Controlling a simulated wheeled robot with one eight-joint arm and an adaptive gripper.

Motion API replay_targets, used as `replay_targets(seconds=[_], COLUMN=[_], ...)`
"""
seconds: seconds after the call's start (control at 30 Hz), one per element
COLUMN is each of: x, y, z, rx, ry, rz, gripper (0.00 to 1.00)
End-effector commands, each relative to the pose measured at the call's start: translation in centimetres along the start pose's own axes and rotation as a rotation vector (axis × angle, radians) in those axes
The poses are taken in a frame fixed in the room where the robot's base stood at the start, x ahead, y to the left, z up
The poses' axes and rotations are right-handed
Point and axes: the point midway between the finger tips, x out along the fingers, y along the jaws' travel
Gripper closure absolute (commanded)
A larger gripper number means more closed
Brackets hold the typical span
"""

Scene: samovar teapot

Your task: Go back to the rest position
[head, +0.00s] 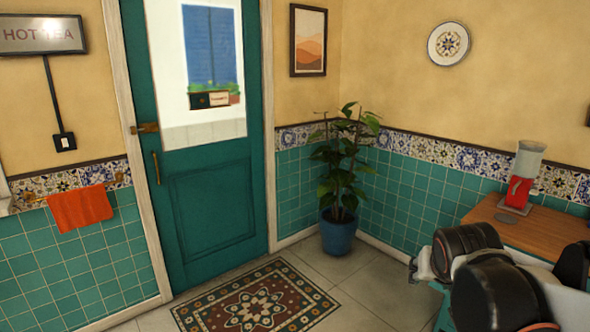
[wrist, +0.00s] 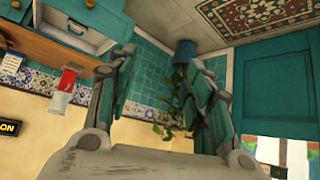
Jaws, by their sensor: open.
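My gripper (wrist: 158,68) shows in the wrist view with its two fingers spread apart. It is open and nothing is between the fingers. The wrist picture is turned over, with the floor at the top. Dark and white links of my arm fill the lower right of the head view, where the gripper itself cannot be made out. No samovar or teapot is recognisable in either view.
A wooden counter (head: 548,232) at the right bears a red appliance with a clear top (head: 521,180). An open drawer (wrist: 80,28) shows in the wrist view. A potted plant (head: 338,232) stands in the corner. A patterned rug (head: 256,303) lies before the green door (head: 212,215).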

Motion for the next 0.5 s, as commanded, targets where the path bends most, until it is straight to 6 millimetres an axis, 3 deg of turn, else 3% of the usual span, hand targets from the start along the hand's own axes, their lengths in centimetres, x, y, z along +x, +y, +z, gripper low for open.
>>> replay_targets(seconds=[0.2, 0.5], x=[-5.0, -9.2], y=[-1.7, -3.2], z=[6.0, 13.3], rx=[-0.089, -0.198], ry=[-0.050, -0.100], rz=[-0.086, -0.194], gripper=[0.53, 0.53])
